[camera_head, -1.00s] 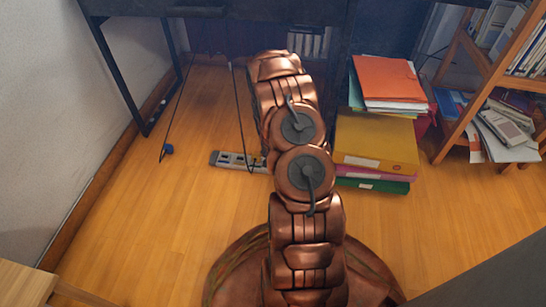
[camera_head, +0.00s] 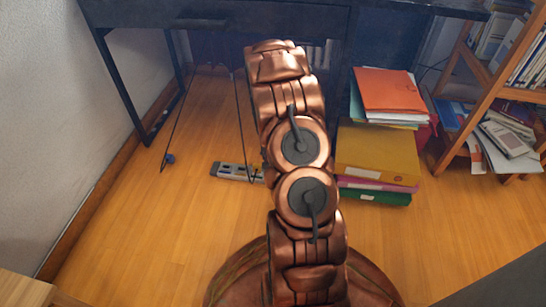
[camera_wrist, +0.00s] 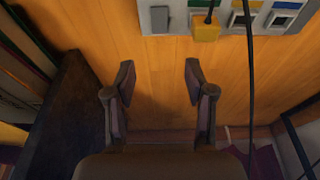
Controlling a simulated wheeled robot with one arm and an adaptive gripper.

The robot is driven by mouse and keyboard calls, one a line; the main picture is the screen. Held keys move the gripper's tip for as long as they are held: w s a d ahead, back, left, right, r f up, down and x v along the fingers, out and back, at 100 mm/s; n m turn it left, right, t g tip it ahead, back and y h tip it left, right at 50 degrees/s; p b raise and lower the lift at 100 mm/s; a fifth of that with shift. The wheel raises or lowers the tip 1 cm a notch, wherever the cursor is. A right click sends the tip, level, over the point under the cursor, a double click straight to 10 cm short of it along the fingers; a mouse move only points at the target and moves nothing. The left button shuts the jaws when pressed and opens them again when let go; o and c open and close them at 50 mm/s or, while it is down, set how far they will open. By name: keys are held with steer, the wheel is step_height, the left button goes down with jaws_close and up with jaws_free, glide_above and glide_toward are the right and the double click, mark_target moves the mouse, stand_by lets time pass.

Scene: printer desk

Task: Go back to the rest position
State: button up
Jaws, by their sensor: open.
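My gripper (camera_wrist: 158,82) is open and empty in the wrist view, with its two fingers apart above the wooden floor. A grey power strip (camera_wrist: 222,17) with coloured sockets crosses the top of that view, beyond the fingertips and apart from them. A yellow plug (camera_wrist: 206,27) with a black cable sits at its edge. In the head view my copper arm reaches forward and hides the gripper. The power strip (camera_head: 230,171) lies on the floor left of the arm, its right end by the arm.
A dark desk (camera_head: 215,18) stands ahead. Stacked binders (camera_head: 375,150) with orange folders (camera_head: 388,90) on top stand right of the arm. A wooden shelf (camera_head: 478,95) with papers is farther right.

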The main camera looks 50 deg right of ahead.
stand_by(0.4)
steer(key=s+a+r+n+g+p, duration=0.15)
steer(key=a+r+p, duration=0.6)
steer(key=r, duration=0.75)
steer(key=s+a+r+n+y+p, duration=0.1)
steer(key=s+a+r+n+p, duration=0.15)
steer(key=a+r+p, duration=0.95)
steer(key=s+r+n+p, duration=0.15)
steer(key=r+p, duration=0.45)
steer(key=r, duration=1.3)
steer(key=s+a+r+n+p, duration=0.1)
steer(key=s+a+r+p, duration=0.4)
steer(key=r, duration=0.7)
steer(key=s+a+r+n+g+y+p, duration=0.1)
steer(key=s+a+r+n+p, duration=0.1)
steer(key=s+a+r+p, duration=0.4)
steer(key=s+a+r+n+g+p, duration=0.1)
steer(key=s+a+r+p, duration=0.4)
steer(key=s+r+p, duration=0.7)
steer(key=shift+s+a+r+n+p, duration=0.2)
steer(key=shift+r+n+p, duration=0.65)
steer(key=shift+r, duration=2.1)
